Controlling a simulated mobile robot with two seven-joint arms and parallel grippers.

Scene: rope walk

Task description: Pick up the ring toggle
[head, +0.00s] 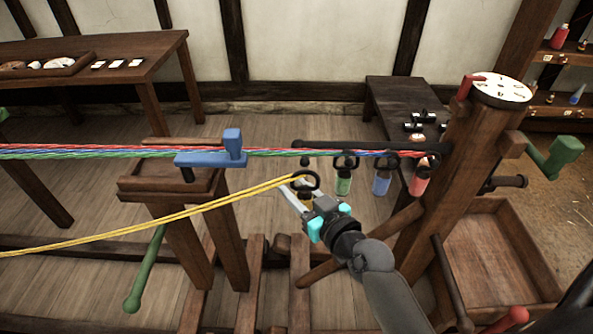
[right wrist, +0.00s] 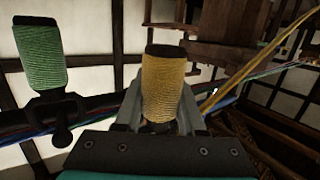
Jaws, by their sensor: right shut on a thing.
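The ring toggle has a black ring (head: 306,181) at its top and a yellow cord-wound body (right wrist: 163,85). Yellow strands (head: 190,211) run from its ring down to the left. My right gripper (head: 297,197) reaches in from the lower right and is shut on the toggle. In the right wrist view the yellow body stands between the two grey fingers (right wrist: 160,110), and its ring end is hidden. My left gripper is not in view.
Green (head: 343,181), blue (head: 381,182) and red (head: 419,180) toggles hang just right of my gripper under a dark bar (head: 360,146). Coloured strands (head: 90,152) and a blue block (head: 211,158) cross the middle. A wooden post (head: 456,170) stands to the right.

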